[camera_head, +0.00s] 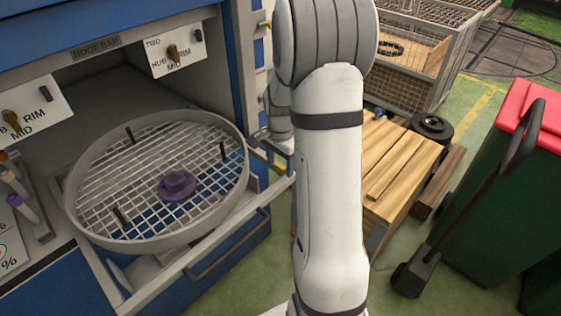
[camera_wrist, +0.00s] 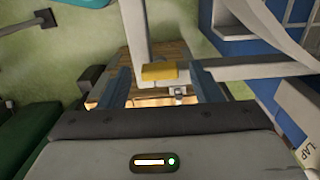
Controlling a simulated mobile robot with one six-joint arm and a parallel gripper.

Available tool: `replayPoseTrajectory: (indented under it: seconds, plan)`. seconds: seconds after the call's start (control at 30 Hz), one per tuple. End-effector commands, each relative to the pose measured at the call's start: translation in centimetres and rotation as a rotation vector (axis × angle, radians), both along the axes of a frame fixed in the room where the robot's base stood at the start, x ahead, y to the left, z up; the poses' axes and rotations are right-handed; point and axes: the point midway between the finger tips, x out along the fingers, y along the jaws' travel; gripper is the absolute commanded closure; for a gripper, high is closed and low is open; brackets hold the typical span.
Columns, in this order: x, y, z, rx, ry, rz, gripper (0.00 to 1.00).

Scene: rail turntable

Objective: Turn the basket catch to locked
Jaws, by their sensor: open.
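The round wire-mesh basket (camera_head: 103,168) sits on a pulled-out drawer in the blue cabinet, with a purple hub (camera_head: 177,186) on its mesh and several dark pegs. A yellow block (camera_wrist: 160,72) lies between my gripper's fingers in the wrist view, on a pale bar beside a small metal fitting (camera_wrist: 180,91). I cannot tell for sure that it is the basket catch, nor its setting. My gripper (camera_wrist: 159,68) is open, its two blue-grey fingers on either side of the block. In the head view my arm hides most of the gripper near the drawer's right corner.
White plates (camera_head: 173,45) with brass knobs and HUB, MID, RIM lettering are on the cabinet. A wooden crate (camera_head: 395,165) stands right of my arm, with a wire cage (camera_head: 410,80) behind it. A green bin with a red lid (camera_head: 530,115) stands far right. Green floor shows between them.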

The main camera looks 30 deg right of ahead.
Motion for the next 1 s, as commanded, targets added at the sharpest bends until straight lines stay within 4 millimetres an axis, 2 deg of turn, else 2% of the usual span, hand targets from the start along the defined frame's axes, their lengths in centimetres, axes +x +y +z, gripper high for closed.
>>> replayPoseTrajectory:
  seconds: [0.17,0.4,0.6,1.0]
  plan:
    - [0.1,0.0,1.1,-0.001,-0.003,0.0,0.42]
    - [0.1,0.0,5.2,-0.002,-0.005,0.0,0.42]
    - [0.1,0.0,7.4,-0.001,-0.001,0.0,0.42]
    - [0.1,0.0,7.8,0.0,0.0,0.0,0.42]
